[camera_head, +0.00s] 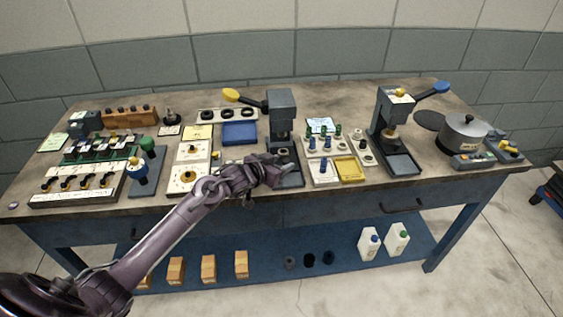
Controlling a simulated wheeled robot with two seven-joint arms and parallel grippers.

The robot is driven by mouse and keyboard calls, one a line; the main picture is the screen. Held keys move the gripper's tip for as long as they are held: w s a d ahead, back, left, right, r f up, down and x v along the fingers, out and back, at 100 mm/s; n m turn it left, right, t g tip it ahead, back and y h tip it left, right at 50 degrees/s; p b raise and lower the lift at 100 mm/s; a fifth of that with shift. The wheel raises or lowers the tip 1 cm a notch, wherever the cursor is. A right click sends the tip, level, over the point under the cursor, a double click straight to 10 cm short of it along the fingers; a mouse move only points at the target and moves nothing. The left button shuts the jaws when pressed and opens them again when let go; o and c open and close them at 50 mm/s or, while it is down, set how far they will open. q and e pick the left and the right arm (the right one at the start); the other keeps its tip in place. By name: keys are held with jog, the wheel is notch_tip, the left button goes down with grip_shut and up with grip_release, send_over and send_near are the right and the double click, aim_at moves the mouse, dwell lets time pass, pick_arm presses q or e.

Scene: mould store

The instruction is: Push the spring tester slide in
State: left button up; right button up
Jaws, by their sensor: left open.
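Two dark press-like testers stand on the workbench. The left one (281,103) has a lever with a yellow knob (231,94); the right one (393,108) has a lever with a blue knob (441,87). I cannot tell by looks alone which is the spring tester. A dark base or slide (293,180) shows at the front of the left tester, partly hidden by my gripper. My left gripper (284,171) is open and empty in front of that tester, over or close to its base; whether it touches is unclear. My right gripper is not in view.
Small parts and a yellow tray (351,169) lie between the testers. A blue tray (239,132) and white fixtures (188,179) are left of my gripper. A pot (464,132) stands at the right. The workbench (445,180) has bare room at its front right.

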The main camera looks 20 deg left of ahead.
aim_at(280, 163)
pick_arm(q)
jog(key=shift+w+d+f, duration=0.1)
jog(key=shift+w+d, duration=0.05)
jog(key=shift+w, duration=0.2)
grip_shut()
jog(key=shift+w+a+f+b, duration=0.1)
jog(key=shift+w+a+b, duration=0.35)
jog(key=shift+w, duration=0.3)
jog(key=shift+w+a+b, duration=0.3)
jog(key=shift+w+a, duration=0.25)
jog(key=shift+w, duration=0.2)
jog(key=shift+r, duration=0.2)
jog(key=shift+c, duration=2.1)
grip_release()
jog(key=o, duration=0.4)
jog(key=shift+w+f, duration=0.15)
